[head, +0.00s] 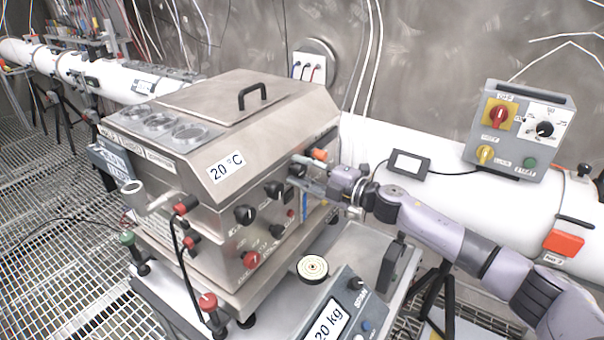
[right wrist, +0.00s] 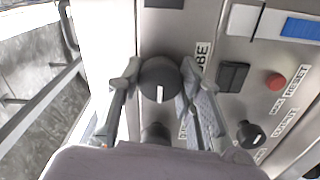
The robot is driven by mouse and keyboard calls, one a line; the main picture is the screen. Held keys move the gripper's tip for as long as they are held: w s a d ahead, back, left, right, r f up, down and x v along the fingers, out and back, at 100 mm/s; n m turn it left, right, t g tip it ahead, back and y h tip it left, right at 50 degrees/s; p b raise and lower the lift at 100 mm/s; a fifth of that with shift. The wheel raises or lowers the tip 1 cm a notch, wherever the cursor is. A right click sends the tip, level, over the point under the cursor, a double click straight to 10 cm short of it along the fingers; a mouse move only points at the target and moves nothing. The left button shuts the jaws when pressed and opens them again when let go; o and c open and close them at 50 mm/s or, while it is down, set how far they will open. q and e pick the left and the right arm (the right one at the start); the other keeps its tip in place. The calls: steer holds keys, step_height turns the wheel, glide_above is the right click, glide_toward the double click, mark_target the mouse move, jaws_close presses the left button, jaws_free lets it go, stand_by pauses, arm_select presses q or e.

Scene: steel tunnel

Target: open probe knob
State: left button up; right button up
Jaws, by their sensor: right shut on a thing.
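The probe knob (right wrist: 160,80) is a round black knob with a white pointer line, in the middle of the right wrist view. The line points roughly down in that picture. A partly covered label ending in "BE" is beside it. My right gripper (right wrist: 158,72) has one finger on each side of the knob and is shut on it. In the head view my right gripper (head: 298,171) reaches from the right to the front panel of the steel bath (head: 225,215) and covers much of the knob. My left gripper is not in view.
Other black knobs (head: 245,214) and a red knob (head: 251,260) are on the same panel. In the right wrist view a black switch (right wrist: 232,76) and a red reset button (right wrist: 275,82) are close by. A grey control box (head: 519,130) is at right.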

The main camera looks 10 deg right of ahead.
steer(key=n+b, duration=0.1)
steer(key=n, duration=0.2)
steer(key=n+b, duration=0.1)
steer(key=n, duration=0.2)
steer(key=shift+f+n, duration=0.2)
steer(key=shift+n, duration=0.1)
steer(key=n+b, duration=0.3)
steer(key=n, duration=0.3)
steer(key=shift+n, duration=0.4)
steer(key=o, duration=1.2)
steer(key=shift+r, duration=0.15)
steer(key=shift+c, duration=0.2)
steer(key=v, duration=1.2)
